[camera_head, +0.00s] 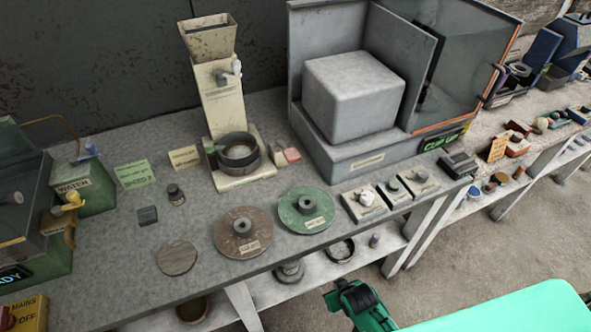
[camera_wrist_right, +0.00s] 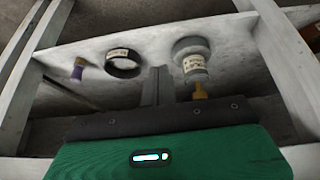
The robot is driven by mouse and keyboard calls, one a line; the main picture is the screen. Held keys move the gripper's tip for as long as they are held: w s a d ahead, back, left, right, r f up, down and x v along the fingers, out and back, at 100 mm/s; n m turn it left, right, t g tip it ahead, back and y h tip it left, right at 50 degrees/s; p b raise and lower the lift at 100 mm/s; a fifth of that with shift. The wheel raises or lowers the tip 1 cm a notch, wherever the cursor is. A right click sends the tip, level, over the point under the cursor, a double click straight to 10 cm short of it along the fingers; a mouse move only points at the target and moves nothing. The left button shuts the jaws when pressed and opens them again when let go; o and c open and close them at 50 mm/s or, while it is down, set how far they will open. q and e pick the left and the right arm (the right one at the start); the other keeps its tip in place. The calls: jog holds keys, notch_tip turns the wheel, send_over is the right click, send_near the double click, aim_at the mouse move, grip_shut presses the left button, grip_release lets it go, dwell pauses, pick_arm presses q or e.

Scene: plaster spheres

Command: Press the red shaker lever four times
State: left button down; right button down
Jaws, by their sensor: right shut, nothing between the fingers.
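A small red block (camera_head: 291,155), which looks like the shaker lever, is at the right side of the cream hopper machine (camera_head: 222,95). A dark round pan (camera_head: 239,152) sits at the machine's foot, just left of the red block. My right gripper shows in the wrist view (camera_wrist_right: 158,75), with its fingers together and empty, facing the lower shelf. In the head view, a green and black part of my right arm (camera_head: 362,306) is in front of the bench, well away from the red block. My left gripper is not in view.
Brown (camera_head: 243,231) and green (camera_head: 306,209) discs lie near the front edge of the bench (camera_head: 120,290). A large grey machine (camera_head: 354,95) stands right of the hopper. A dark ring (camera_wrist_right: 123,63) and a labelled grey cylinder (camera_wrist_right: 192,60) are on the lower shelf (camera_wrist_right: 85,50).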

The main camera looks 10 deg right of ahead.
jog(key=w+r+t, duration=0.2)
jog(key=w+r, duration=0.1)
jog(key=r, duration=1.9)
jog(key=w+a+r+t, duration=0.2)
jog(key=w+r, duration=0.2)
jog(key=r, duration=0.3)
jog(key=w+a+r+t+y, duration=0.1)
jog(key=w+r+t, duration=0.2)
jog(key=r, duration=0.4)
jog(key=w+a+r+t+y, duration=0.1)
jog(key=w+a+r+t, duration=0.1)
jog(key=w+r, duration=0.3)
notch_tip(320, 180, up, 2)
jog(key=shift+a+r+t+p, duration=0.2)
jog(key=shift+a+t+p, duration=0.1)
jog(key=shift+p, duration=0.05)
jog(key=shift+w, duration=0.1)
jog(key=p, duration=0.3)
send_over(295, 159)
notch_tip(295, 159, down, 2)
jog(key=shift+f, duration=2.3)
